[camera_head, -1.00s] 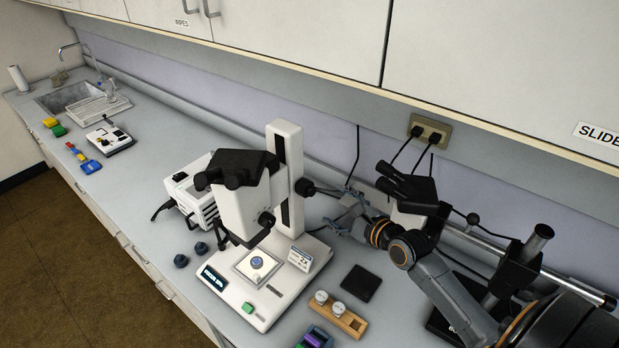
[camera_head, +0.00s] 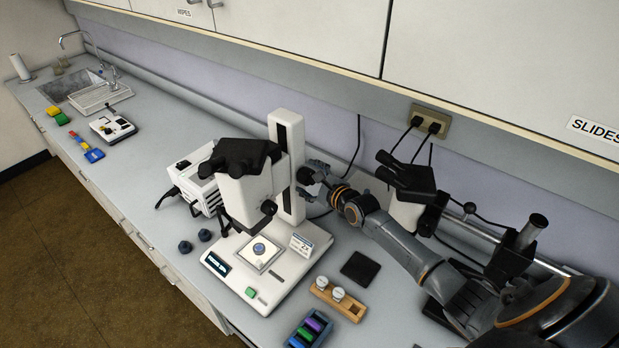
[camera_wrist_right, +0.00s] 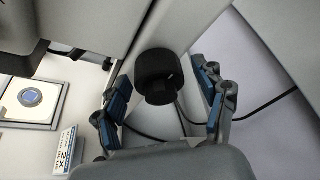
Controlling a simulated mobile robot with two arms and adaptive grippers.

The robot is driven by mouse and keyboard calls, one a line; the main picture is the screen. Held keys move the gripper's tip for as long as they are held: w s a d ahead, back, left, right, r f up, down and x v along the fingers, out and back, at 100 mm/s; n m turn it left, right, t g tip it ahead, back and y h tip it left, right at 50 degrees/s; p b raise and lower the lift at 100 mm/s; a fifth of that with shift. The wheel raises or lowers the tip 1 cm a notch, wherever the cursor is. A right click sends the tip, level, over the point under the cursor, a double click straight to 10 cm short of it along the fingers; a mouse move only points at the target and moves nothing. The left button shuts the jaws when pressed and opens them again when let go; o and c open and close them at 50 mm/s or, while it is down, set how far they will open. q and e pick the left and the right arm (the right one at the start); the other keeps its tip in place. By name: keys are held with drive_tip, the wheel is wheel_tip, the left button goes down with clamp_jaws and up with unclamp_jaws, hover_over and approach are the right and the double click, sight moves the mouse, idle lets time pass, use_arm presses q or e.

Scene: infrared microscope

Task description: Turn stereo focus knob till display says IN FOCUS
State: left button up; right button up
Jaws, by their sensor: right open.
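The white stereo microscope (camera_head: 246,196) stands on the bench with black eyepieces and an upright column (camera_head: 287,165). Its black focus knob (camera_wrist_right: 158,77) sticks out from the column's side; in the head view the right gripper largely covers it. My right gripper (camera_head: 312,176) is at the knob. In the right wrist view its blue-padded fingers (camera_wrist_right: 162,100) are spread, one on each side of the knob, with gaps to both. The display (camera_head: 217,263) on the base's front is lit, but its text is too small to read. My left gripper is not in view.
A second microscope (camera_head: 407,190) stands to the right, behind my right arm. A wooden block with white-capped jars (camera_head: 338,299), a black pad (camera_head: 360,268) and a coloured slide box (camera_head: 310,329) lie in front. Two dark knobs (camera_head: 195,241) lie left of the base. Cables hang behind.

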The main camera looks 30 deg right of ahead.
drive_tip(key=c, duration=1.1)
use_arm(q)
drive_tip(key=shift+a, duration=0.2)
use_arm(e)
drive_tip(key=shift+c, duration=0.2)
